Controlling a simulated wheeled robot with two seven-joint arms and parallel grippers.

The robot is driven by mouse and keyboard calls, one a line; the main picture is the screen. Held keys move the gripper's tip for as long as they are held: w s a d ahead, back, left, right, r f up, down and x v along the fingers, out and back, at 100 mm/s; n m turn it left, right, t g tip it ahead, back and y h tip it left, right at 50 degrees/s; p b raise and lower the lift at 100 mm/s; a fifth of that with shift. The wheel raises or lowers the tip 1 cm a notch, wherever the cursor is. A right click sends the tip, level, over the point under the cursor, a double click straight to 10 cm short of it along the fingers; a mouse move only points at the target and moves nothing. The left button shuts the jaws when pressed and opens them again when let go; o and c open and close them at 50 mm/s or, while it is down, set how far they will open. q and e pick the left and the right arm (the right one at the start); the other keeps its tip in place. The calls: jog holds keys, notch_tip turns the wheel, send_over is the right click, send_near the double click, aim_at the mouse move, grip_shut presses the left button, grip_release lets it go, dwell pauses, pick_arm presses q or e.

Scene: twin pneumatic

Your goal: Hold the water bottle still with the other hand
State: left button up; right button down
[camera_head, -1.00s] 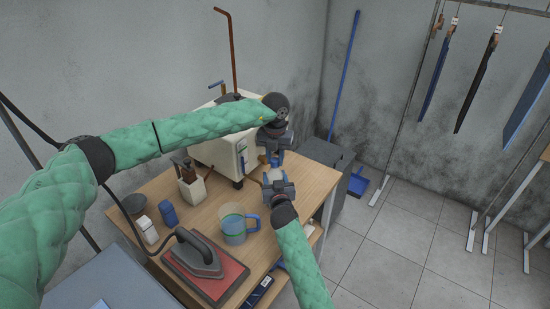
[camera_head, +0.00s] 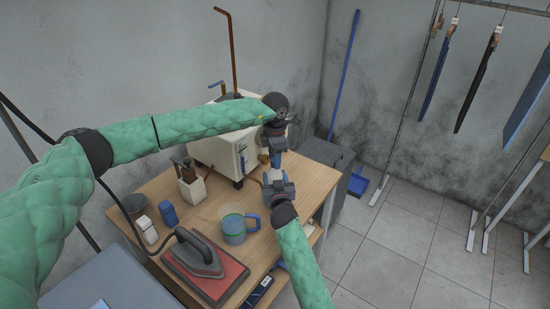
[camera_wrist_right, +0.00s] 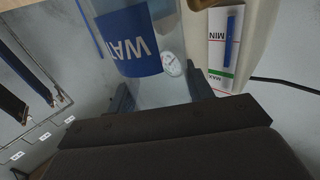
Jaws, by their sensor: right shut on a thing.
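The water bottle is clear with a blue label (camera_wrist_right: 135,42); it shows upside down in the right wrist view, between the dark fingers of my right gripper (camera_wrist_right: 160,92). In the head view my right gripper (camera_head: 276,179) is shut on the bottle, over the right end of the wooden table, and hides most of it. My left gripper (camera_head: 276,150) points down directly above the right one, at the bottle's upper end. Its fingers are small and partly hidden, so I cannot tell whether they are open or touch the bottle.
A cream boiler (camera_head: 226,150) with a level strip (camera_wrist_right: 228,50) stands just behind the grippers. A clear jug with a blue handle (camera_head: 236,228), an iron on a red pad (camera_head: 238,277) and a tool holder (camera_head: 191,186) share the table (camera_head: 142,193). Open floor lies right.

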pick_arm(q)
jog(key=shift+o, duration=0.4)
jog(key=shift+s+r, duration=0.1)
jog(key=shift+r, duration=2.15)
jog(key=shift+f, duration=0.1)
jog(key=shift+c, duration=0.4)
